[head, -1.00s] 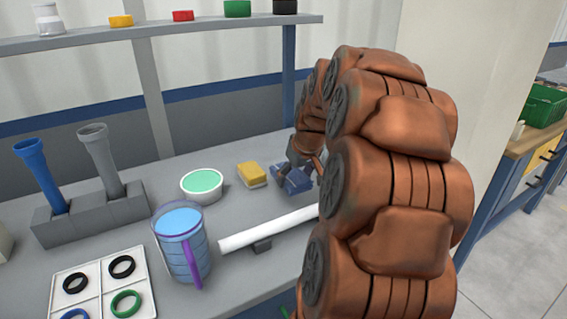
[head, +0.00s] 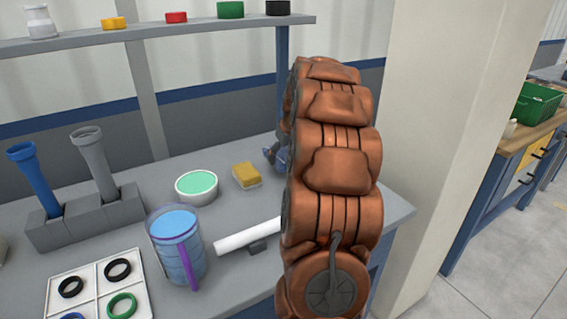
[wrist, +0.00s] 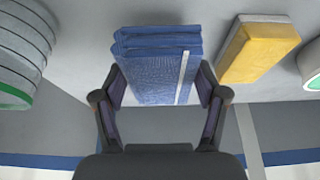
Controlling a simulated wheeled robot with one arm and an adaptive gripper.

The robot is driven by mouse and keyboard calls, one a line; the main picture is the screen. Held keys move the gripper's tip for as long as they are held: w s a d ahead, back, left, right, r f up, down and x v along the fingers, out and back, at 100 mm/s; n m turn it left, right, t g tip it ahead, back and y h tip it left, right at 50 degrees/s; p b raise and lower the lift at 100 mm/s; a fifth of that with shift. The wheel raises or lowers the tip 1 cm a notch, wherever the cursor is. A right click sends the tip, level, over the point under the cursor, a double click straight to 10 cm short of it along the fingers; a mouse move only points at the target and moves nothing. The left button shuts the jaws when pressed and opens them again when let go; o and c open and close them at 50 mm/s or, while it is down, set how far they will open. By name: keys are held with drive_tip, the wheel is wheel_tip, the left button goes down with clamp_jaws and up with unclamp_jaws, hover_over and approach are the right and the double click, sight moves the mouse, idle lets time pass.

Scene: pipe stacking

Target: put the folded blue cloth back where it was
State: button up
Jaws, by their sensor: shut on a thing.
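The folded blue cloth (wrist: 158,65) shows in the wrist view, a thick stack with a pale stripe near its right side. My gripper (wrist: 162,90) is shut on it, one finger against each side. In the head view my arm hides most of the cloth and gripper; only a small blue part of the cloth (head: 283,158) shows at the arm's left edge. I cannot tell whether the cloth touches the table.
A yellow sponge (head: 246,175) lies just left of the cloth, beside a bowl with green contents (head: 197,186). A white pipe (head: 248,236) lies in front, near a blue-filled pitcher (head: 176,245). A shelf (head: 150,30) runs above the back of the table (head: 150,175).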

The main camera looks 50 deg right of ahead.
drive_tip(key=shift+w+d, duration=0.35)
drive_tip(key=shift+f, duration=1.8)
drive_tip(key=shift+f, duration=0.15)
drive_tip(key=o, duration=1)
drive_tip(key=v, duration=1.2)
drive_tip(key=shift+w, duration=0.15)
